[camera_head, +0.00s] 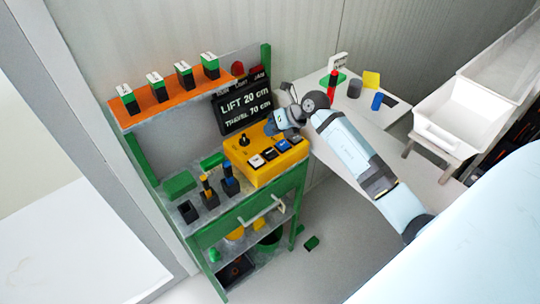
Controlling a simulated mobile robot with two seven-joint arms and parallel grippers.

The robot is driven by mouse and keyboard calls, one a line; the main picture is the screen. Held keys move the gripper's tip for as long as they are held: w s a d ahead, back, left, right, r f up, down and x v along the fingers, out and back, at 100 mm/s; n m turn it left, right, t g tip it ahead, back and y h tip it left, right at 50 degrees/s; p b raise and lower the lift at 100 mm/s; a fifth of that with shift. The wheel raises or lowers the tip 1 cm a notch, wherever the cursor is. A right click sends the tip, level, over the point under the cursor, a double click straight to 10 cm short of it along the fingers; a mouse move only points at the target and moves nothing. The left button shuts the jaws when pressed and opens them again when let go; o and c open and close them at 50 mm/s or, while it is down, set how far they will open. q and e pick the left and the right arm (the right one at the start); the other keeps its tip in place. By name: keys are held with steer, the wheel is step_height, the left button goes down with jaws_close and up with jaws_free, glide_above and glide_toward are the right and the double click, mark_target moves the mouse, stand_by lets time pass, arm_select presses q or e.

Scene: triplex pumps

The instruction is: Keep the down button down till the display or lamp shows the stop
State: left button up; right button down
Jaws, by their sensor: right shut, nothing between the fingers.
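The yellow control box (262,172) sits on the green and grey workstand. Its sloped top has a black joystick (243,141) and a row of buttons: white ones (256,160), a blue one (283,146) and another at the right. Their labels are too small to read, so I cannot tell which is the down button. The black display (243,106) behind the box reads "LIFT 20 cm" and "TRAVEL 70 cm". My right gripper (277,122) is shut and empty over the back right of the box; contact with a button cannot be made out. My left gripper is out of view.
Red lamps (237,68) stand above the display. An orange shelf (173,104) holds several green-black blocks. Black holders (189,211) stand left of the box. A side table (345,113) with small items and white bins (461,117) are at the right.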

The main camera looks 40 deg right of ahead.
steer(key=b, duration=0.2)
glide_above(271, 150)
step_height(271, 150, down, 4)
steer(key=shift+f, duration=0.1)
steer(key=shift+f+b, duration=0.3)
steer(key=shift+f, duration=0.05)
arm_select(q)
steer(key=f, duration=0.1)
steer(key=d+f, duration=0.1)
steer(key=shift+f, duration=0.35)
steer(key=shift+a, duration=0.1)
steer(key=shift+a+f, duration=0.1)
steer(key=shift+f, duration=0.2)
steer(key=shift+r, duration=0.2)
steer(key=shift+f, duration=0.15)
